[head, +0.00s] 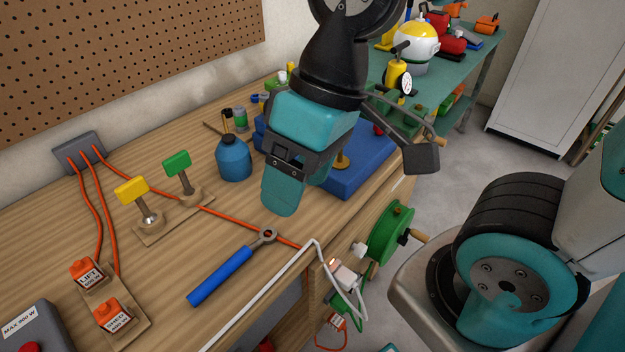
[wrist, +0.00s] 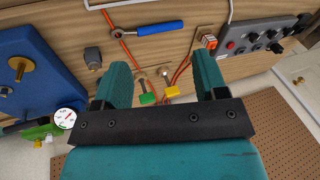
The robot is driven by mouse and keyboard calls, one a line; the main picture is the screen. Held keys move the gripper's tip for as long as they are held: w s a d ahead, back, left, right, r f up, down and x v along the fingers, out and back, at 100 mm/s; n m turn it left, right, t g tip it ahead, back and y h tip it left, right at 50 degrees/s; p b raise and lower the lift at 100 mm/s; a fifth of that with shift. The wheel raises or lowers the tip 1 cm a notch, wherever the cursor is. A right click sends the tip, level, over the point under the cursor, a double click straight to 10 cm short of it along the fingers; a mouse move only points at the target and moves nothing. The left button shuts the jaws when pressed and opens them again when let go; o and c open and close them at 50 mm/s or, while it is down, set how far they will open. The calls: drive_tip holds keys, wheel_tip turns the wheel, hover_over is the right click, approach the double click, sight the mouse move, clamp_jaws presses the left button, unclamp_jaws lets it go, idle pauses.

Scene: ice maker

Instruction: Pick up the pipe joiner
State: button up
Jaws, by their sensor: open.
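My gripper (head: 299,196) hangs above the workbench, in front of a blue base. In the wrist view its two teal fingers stand wide apart with nothing between them, so my gripper (wrist: 162,63) is open and empty. A small dark grey fitting (wrist: 92,58) stands on the wood just outside the left finger in the wrist view, beside the blue base. It may be the pipe joiner; I cannot tell for certain. I cannot make it out in the head view, where my gripper may hide it.
The blue base (head: 361,181) carries a brass post. A blue-handled wrench (head: 222,276) lies near the front edge. A blue bottle (head: 233,160), a green switch (head: 177,164) and a yellow switch (head: 132,191) stand left. A red cable crosses the bench. Bare wood lies around the wrench.

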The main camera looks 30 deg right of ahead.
drive_tip(key=w+d+f+m+h+p, duration=0.1)
drive_tip(key=w+d+m+h+p, duration=0.1)
drive_tip(key=w+m, duration=0.8)
drive_tip(key=w+d+f+m+h+p, duration=0.1)
drive_tip(key=w+d+m+h+p, duration=0.1)
drive_tip(key=w+m, duration=0.7)
drive_tip(key=f+m, duration=0.1)
drive_tip(key=f, duration=0.3)
drive_tip(key=s+f+m, duration=0.1)
drive_tip(key=f, duration=0.6)
drive_tip(key=shift+s+d+f+m, duration=0.2)
drive_tip(key=shift+f+m, duration=0.1)
drive_tip(key=shift+m, duration=0.1)
drive_tip(key=shift+d+f+p, duration=0.2)
drive_tip(key=shift+f+p, duration=0.2)
drive_tip(key=shift+f, duration=1.15)
drive_tip(key=shift+d+f+p, duration=0.2)
drive_tip(key=shift+f+p, duration=0.15)
drive_tip(key=shift+f, duration=1.2)
drive_tip(key=c, duration=1.1)
